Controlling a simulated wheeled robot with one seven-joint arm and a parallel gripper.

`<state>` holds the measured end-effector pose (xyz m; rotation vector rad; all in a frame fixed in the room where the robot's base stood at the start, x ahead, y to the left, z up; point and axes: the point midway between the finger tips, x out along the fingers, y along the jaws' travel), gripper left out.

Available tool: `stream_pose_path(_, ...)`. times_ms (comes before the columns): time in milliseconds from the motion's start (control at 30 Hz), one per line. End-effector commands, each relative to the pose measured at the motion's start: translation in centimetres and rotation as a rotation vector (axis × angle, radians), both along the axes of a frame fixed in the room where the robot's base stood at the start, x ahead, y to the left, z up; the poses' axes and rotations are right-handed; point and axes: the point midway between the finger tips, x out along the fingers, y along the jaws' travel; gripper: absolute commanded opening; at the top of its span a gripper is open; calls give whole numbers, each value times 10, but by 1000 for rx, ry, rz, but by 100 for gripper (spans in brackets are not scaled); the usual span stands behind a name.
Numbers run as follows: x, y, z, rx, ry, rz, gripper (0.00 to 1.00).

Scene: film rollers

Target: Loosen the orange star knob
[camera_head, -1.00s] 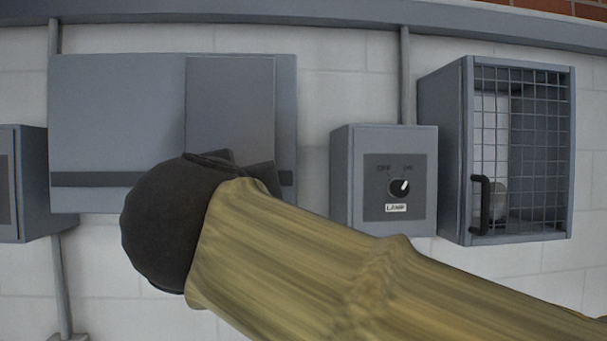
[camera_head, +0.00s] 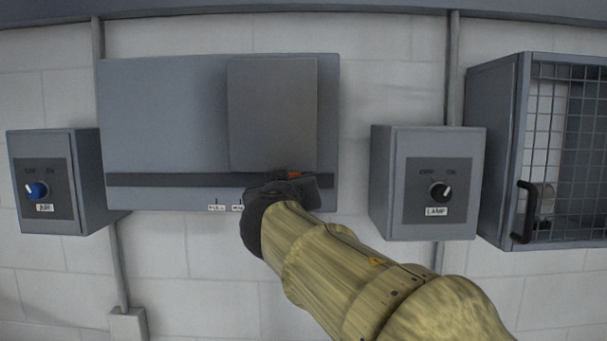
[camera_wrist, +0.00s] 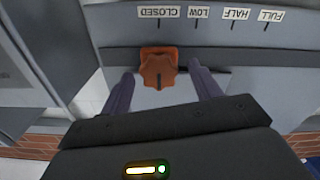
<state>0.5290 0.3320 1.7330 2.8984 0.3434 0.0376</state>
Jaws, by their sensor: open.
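The orange star knob (camera_wrist: 158,70) sits on an orange block at the dark slot of the grey wall panel, close to the CLOSED label (camera_wrist: 158,12) in the wrist view. That view is upside down, so the labels read inverted. My gripper (camera_wrist: 163,84) is open, with one finger on each side of the knob and gaps showing between. In the head view my gripper (camera_head: 298,183) is at the panel's lower right, and only a bit of orange shows by it. The sliding plate (camera_head: 272,112) hangs above it on the panel (camera_head: 165,115).
Labels LOW, HALF and FULL (camera_wrist: 270,16) continue along the panel edge. A LAMP switch box (camera_head: 428,182) stands close on the right, then a mesh-fronted cabinet (camera_head: 495,150). An AIR switch box (camera_head: 88,180) is at the left. Bare wall lies below the panel.

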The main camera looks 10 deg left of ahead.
Motion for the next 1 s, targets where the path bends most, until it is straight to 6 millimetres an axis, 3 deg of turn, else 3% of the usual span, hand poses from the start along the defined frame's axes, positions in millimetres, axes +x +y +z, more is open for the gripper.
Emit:
stream_pose_path(333,4,1,-1,0,0,0,61)
stream_pose_path(567,4,1,0,0,0,0,18)
stream_pose_path(1000,4,0,-2,-52,-14,0,18)
